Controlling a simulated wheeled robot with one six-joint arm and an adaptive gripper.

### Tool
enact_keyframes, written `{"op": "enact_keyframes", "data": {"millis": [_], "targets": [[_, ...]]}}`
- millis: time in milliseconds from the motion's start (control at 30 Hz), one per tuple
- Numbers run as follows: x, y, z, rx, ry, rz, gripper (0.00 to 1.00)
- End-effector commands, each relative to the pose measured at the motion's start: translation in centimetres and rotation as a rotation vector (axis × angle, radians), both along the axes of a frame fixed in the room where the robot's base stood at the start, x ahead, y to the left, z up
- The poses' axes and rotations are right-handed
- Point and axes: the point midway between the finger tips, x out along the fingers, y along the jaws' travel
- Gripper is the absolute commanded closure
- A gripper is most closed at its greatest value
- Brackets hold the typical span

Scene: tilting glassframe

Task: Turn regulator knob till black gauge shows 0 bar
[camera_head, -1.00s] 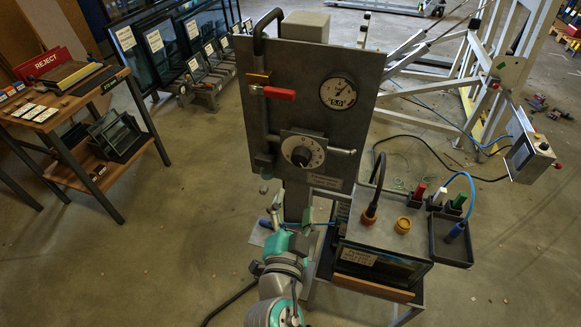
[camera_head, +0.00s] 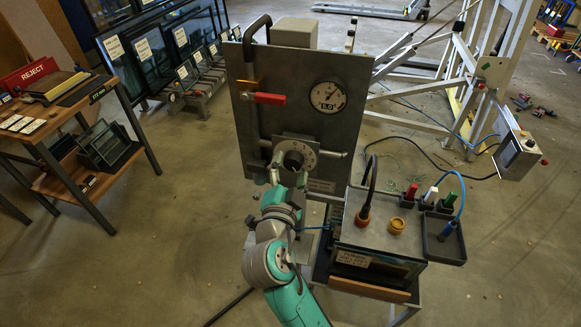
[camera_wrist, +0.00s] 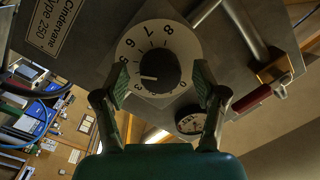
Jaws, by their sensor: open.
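The regulator knob (camera_head: 293,160) is black, on a round pale numbered dial on a grey upright panel. In the wrist view the knob (camera_wrist: 153,70) carries a white pointer mark on its left side, near the 3. My gripper (camera_wrist: 160,84) is open, with one green-padded finger on each side of the knob and gaps left between. In the head view my gripper (camera_head: 287,178) is just in front of and below the knob, partly hiding it. The round gauge (camera_head: 328,96) has a white face and seems to read 5.0. It also shows in the wrist view (camera_wrist: 190,123), too small to read.
A red-handled lever (camera_head: 268,98) and a bent pipe are on the panel's left. A bench box (camera_head: 382,238) with cables, coloured plugs and a small tray stands at lower right. A table with a red REJECT sign (camera_head: 30,73) is at far left. Open floor lies between.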

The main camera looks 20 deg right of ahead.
Motion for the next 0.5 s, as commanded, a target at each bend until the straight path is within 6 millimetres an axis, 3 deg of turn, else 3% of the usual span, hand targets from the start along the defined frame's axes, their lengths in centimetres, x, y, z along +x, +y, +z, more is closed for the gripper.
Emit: {"op": "enact_keyframes", "data": {"millis": [400, 500], "targets": [[0.64, -0.43, -0.01, 0.000, 0.000, 0.000, 0.29], [0.63, -0.43, -0.01, -0.001, 0.001, 0.000, 0.54]]}}
